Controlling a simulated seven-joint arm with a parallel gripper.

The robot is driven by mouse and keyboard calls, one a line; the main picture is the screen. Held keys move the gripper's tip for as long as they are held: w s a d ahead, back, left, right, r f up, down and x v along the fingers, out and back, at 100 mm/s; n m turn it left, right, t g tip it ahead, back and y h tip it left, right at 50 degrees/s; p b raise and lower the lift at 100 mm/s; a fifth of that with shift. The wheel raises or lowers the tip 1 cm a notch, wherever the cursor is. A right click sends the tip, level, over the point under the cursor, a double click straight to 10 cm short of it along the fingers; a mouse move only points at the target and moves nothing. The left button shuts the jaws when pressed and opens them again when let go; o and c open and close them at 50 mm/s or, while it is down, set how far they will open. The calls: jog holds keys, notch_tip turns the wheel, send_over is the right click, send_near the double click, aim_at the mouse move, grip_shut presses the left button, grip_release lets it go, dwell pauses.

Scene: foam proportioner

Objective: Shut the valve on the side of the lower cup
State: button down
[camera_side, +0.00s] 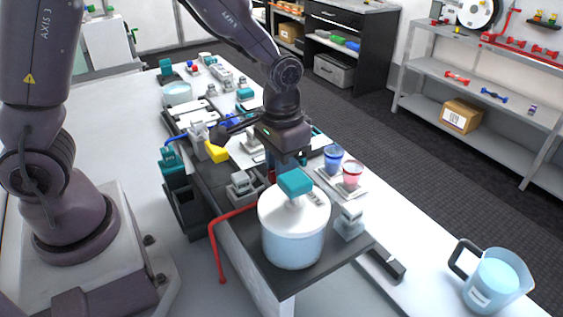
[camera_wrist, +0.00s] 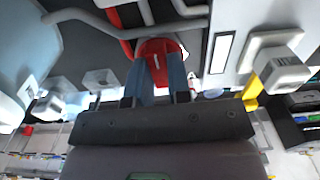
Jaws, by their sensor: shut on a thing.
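My gripper (camera_wrist: 162,62) points down over the middle of the bench, and its two blue-grey fingers are closed on a red part (camera_wrist: 160,47), which looks like the valve's handle. In the side view my gripper (camera_side: 285,165) is behind the round white tank, and a bit of the red part (camera_side: 271,176) shows below it. Grey pipes run close to the red part in the wrist view. The cup that the valve belongs to cannot be clearly made out; my gripper hides much of it.
The round tank (camera_side: 294,240) with a teal block on top stands in front. A red hose (camera_side: 218,245) hangs at the bench edge. A blue cup (camera_side: 333,158) and a pink cup (camera_side: 352,175) stand to the right. A jug (camera_side: 495,280) is at the front right.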

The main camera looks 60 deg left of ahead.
jog(key=shift+r, duration=0.1)
jog(key=c, duration=1.1)
grip_release()
jog(key=shift+o, duration=0.2)
notch_tip(320, 180, up, 13)
